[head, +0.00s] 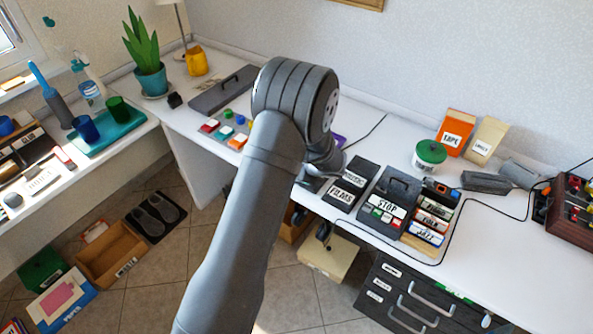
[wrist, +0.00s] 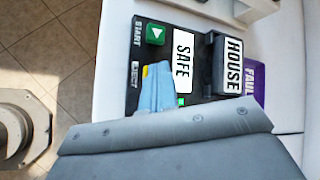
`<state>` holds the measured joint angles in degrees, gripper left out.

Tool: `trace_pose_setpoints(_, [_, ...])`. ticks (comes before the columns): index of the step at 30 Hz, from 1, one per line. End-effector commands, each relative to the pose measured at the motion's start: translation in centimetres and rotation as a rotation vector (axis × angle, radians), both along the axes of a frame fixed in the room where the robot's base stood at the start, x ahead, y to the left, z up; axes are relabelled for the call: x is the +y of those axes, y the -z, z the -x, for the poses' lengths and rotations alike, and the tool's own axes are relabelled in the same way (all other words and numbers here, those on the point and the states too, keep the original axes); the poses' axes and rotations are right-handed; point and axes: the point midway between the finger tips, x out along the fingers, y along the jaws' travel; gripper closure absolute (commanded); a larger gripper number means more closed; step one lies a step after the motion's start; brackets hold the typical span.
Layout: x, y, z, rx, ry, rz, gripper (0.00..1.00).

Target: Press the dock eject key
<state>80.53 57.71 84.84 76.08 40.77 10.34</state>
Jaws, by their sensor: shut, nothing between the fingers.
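In the wrist view, a dark dock (wrist: 208,50) carries a green START key (wrist: 155,34) with a white triangle. Below it is an EJECT label (wrist: 134,75). My gripper (wrist: 157,68) is shut and empty, its blue-grey fingers lying over the spot beside that label. A small yellow patch (wrist: 145,71) shows at the fingertips; I cannot tell whether it is the eject key or part of a finger. The fingers hide the rest there, and contact cannot be told. In the head view my arm hides the fingertips and most of the dock.
In the head view, a FILMS case (head: 342,194) and a STOP box (head: 387,203) stand to the right.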

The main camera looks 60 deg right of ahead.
Motion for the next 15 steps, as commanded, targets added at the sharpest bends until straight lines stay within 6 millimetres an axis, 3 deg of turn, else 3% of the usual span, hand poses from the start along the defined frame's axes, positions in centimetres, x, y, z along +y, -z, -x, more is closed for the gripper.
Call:
trace_pose_setpoints(7, [0.0,-1.3,0.0,-0.001,0.001,0.001,1.0])
trace_pose_setpoints(15, [0.0,-1.4,0.0,0.0,0.001,-0.001,1.0])
